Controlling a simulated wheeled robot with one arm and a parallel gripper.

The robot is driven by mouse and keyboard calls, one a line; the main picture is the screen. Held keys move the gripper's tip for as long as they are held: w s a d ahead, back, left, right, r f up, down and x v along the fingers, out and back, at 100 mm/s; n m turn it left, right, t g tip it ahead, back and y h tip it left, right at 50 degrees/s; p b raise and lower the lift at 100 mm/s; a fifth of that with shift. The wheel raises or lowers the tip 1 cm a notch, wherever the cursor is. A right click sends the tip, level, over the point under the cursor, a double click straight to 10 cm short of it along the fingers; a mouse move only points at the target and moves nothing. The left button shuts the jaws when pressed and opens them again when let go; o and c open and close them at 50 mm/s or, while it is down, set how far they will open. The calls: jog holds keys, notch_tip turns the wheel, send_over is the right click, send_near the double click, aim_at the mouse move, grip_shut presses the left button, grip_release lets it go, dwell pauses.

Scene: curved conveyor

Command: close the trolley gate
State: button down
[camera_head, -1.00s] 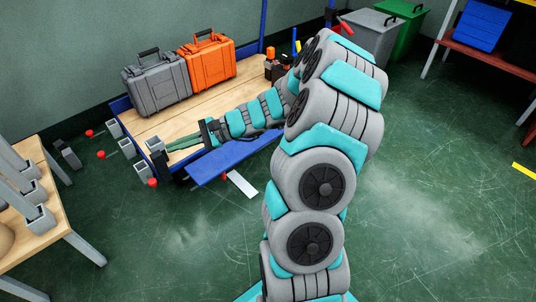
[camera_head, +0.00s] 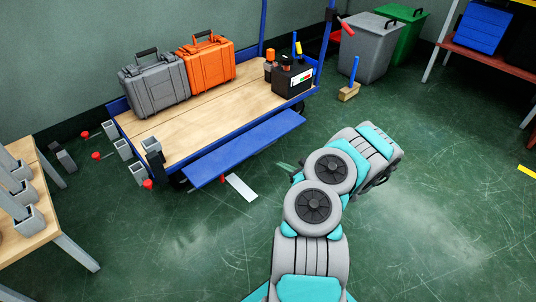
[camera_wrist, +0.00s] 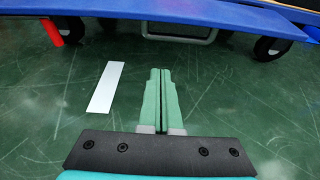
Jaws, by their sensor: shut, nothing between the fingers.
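The trolley (camera_head: 215,112) has a wooden deck and a blue frame. Its gate, a long blue panel (camera_head: 245,148), lies folded outward along the near long side, not upright. In the wrist view the gate (camera_wrist: 220,14) crosses the top as a blue band, with trolley wheels (camera_wrist: 272,46) below it. My gripper (camera_head: 284,166) is in front of the gate, over the floor and apart from the panel. In the wrist view my gripper (camera_wrist: 160,72) has its green fingers together with nothing between them, pointing toward the trolley's underside.
A grey case (camera_head: 155,85) and an orange case (camera_head: 207,63) stand on the deck's far side, a black box (camera_head: 293,79) at its right end. A white strip (camera_head: 241,187) lies on the floor. A brush (camera_head: 350,88) stands right of the trolley.

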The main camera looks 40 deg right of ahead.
aim_at(250, 147)
jog(key=b+x, duration=0.1)
jog(key=x, duration=0.8)
jog(key=shift+a+r+b, duration=0.15)
jog(key=shift+r+b, duration=0.2)
jog(key=shift+r, duration=1.65)
jog(key=shift+r, duration=0.1)
jog(key=shift+r+g+p, duration=0.3)
jog(key=shift+r+p, duration=0.05)
jog(key=shift+p, duration=0.1)
